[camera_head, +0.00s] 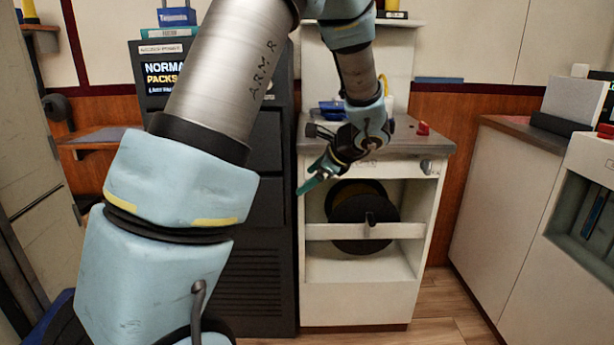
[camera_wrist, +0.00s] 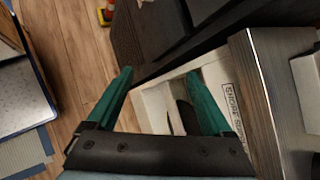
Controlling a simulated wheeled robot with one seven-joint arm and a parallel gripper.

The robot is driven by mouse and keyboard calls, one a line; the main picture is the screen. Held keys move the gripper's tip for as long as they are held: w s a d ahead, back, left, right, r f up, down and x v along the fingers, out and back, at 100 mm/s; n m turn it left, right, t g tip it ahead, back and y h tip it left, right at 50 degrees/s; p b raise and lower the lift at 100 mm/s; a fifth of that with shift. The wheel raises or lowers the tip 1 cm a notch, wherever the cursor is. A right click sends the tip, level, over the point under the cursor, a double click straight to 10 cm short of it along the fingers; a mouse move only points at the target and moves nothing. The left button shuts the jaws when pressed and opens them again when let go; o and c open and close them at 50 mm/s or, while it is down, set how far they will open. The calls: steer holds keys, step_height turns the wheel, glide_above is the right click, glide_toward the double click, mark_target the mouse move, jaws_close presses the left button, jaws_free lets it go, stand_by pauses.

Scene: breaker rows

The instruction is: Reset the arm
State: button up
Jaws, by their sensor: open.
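My arm crosses the head view from the lower left up and over to the right. My gripper (camera_head: 311,182) hangs in front of the left front side of a white cabinet (camera_head: 354,300) with a grey top. In the wrist view the two green fingers of my gripper (camera_wrist: 160,88) are spread apart with nothing between them. The cabinet's lettered front panel (camera_wrist: 233,108) lies beyond the right finger. I cannot tell whether the gripper touches the cabinet.
A dark cabinet with a lit screen (camera_head: 165,78) stands left of the white cabinet. A blue item (camera_head: 332,110) and a red item (camera_head: 423,129) are on the grey top (camera_head: 400,146). A dark round reel (camera_head: 362,214) sits inside. White counters (camera_head: 510,190) stand at right. Wooden floor (camera_head: 450,305) shows between.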

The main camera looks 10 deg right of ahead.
steer(key=s+a+f+n+g+h, duration=0.2)
steer(key=s+a+n+g+h, duration=0.1)
steer(key=s+a+n, duration=0.7)
steer(key=s+a+f+n+g+h, duration=0.25)
steer(key=s+a+n, duration=0.55)
steer(key=n, duration=0.4)
step_height(320, 180, up, 18)
steer(key=d+p, duration=0.1)
steer(key=p, duration=1.5)
steer(key=shift+s+f+m+p, duration=0.2)
steer(key=shift+m+p, duration=0.15)
steer(key=shift+m, duration=0.05)
steer(key=shift+g, duration=0.25)
steer(key=shift+c, duration=0.2)
